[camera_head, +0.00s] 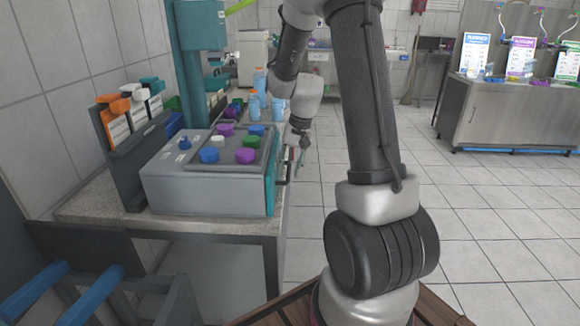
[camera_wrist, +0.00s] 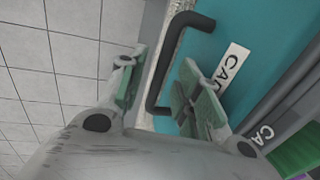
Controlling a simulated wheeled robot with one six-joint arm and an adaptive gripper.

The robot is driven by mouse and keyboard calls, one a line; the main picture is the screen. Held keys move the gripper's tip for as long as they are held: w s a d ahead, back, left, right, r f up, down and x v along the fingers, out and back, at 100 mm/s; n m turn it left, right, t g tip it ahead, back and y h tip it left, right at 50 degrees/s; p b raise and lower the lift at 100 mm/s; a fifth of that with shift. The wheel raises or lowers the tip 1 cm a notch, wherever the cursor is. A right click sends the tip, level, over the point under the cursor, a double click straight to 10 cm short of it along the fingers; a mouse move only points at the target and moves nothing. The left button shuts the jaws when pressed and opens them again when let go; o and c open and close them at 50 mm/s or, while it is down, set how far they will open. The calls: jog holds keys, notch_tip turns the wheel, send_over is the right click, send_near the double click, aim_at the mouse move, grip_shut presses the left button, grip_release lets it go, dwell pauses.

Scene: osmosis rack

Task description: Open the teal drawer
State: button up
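The teal drawer (camera_head: 271,184) is the front of a grey box on the counter at left. Its front shows edge-on in the head view and looks shut. In the wrist view, the teal front (camera_wrist: 232,35) has a black bar handle (camera_wrist: 170,62) and a white label, partly readable as "CAP". My gripper (camera_wrist: 160,82) is open, with green pads on its two fingers. The handle's bar lies between the fingers in this view, with gaps visible; I cannot tell how deep it sits. In the head view, my gripper (camera_head: 300,160) is small beside the handle (camera_head: 287,168).
Purple, blue, white and green caps lie on the grey box top (camera_head: 165,165). A dark rack (camera_head: 128,165) with boxes stands behind it, and blue bottles (camera_head: 260,82) stand further along the counter. Tiled floor (camera_head: 480,215) is free at right. A steel cabinet (camera_head: 500,112) stands far right.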

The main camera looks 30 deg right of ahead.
grip_shut()
jog(key=s+d, duration=0.6)
jog(key=d, duration=0.3)
jog(key=s+d, duration=0.7)
jog(key=d, duration=0.3)
jog(key=shift+d, duration=0.1)
grip_release()
jog(key=shift+r, duration=0.1)
